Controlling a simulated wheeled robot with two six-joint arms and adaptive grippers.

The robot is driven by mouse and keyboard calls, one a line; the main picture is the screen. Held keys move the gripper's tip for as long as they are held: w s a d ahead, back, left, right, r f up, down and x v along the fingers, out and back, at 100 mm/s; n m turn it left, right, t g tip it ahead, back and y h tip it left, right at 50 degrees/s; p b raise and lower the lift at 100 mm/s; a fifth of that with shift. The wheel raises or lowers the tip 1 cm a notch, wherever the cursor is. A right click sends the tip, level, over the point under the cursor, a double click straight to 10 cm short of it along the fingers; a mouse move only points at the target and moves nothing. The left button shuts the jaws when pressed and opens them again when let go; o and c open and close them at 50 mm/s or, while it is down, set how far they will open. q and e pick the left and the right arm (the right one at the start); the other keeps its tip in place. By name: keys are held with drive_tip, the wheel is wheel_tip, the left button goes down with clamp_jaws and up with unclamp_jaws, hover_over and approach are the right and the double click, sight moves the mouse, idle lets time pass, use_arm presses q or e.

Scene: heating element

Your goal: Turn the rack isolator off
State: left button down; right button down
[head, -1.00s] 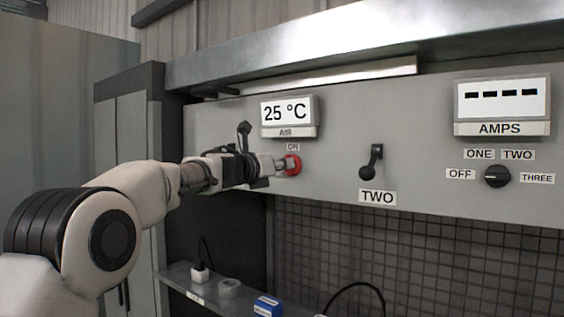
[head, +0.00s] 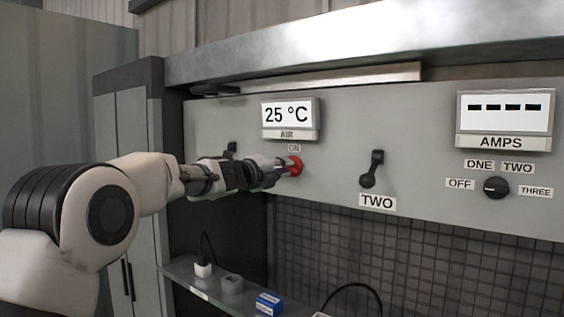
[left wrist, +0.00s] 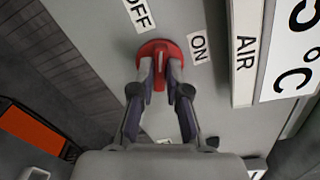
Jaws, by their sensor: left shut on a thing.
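The red rotary isolator (head: 297,165) is on the grey panel below the AIR display, with an ON label (head: 294,147) above it. In the left wrist view the red isolator (left wrist: 151,50) shows its raised grip between my fingertips. An OFF label (left wrist: 137,12) and an ON label (left wrist: 198,47) sit beside it. The grip points at neither label squarely. My left gripper (head: 284,167) is shut on the isolator; it also shows in the left wrist view (left wrist: 160,74). In the head view the gripper hides part of the isolator and its OFF label. My right gripper is not in view.
A black lever (head: 371,169) labelled TWO and a selector knob (head: 495,187) are to the right. Another black lever (head: 232,147) is partly hidden behind my left arm. Below, a shelf (head: 190,284) holds a plug and small items. A mesh fills the lower wall.

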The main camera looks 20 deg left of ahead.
use_arm(q)
drive_tip(key=shift+n, duration=2.2)
drive_tip(key=c, duration=1.2)
unclamp_jaws()
drive_tip(key=shift+d, duration=0.1)
drive_tip(key=shift+o, duration=0.2)
drive_tip(key=v, duration=1.1)
drive_tip(key=shift+s+f, duration=0.2)
